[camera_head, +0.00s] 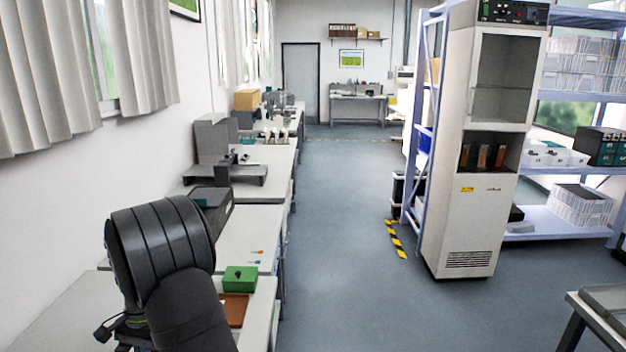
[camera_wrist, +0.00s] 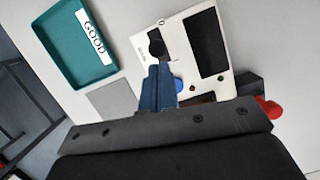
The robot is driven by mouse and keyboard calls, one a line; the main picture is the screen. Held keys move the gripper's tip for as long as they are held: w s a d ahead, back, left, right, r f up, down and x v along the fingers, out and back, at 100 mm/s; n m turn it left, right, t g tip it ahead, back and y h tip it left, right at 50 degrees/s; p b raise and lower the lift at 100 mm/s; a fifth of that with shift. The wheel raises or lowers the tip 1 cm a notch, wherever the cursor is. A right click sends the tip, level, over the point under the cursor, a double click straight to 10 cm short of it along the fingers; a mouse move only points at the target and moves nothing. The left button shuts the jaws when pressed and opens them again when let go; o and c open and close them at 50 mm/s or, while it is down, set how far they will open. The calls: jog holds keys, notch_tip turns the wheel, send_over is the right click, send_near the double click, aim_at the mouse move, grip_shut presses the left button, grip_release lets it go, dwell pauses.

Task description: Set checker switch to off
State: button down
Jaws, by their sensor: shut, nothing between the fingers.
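In the wrist view, a white device (camera_wrist: 172,47), which looks like the checker, lies at an angle on the light bench. The knob's setting is too small to read. In the head view my arm hides the gripper, and I cannot make out the device.
A teal tray (camera_wrist: 62,58) labelled GOOD lies left of the device, beside a grey plate (camera_wrist: 111,101). A red knob (camera_wrist: 268,107) shows at right. In the head view, a green box (camera_head: 240,279) stands on the bench, and the aisle floor (camera_head: 335,240) is clear.

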jog(key=shift+s+f, duration=0.1)
jog(key=shift+s, duration=0.1)
jog(key=c, duration=1.3)
grip_release()
jog(key=w+d+r+m+y, duration=0.1)
jog(key=d+r+m, duration=0.1)
jog(key=r+m, duration=0.35)
jog(key=w+d+r+m+y, duration=0.2)
jog(key=d+r, duration=0.1)
jog(key=r, duration=0.6)
jog(key=x, duration=1.7)
jog(key=shift+s+d, duration=0.1)
jog(key=shift+s, duration=0.05)
grip_shut()
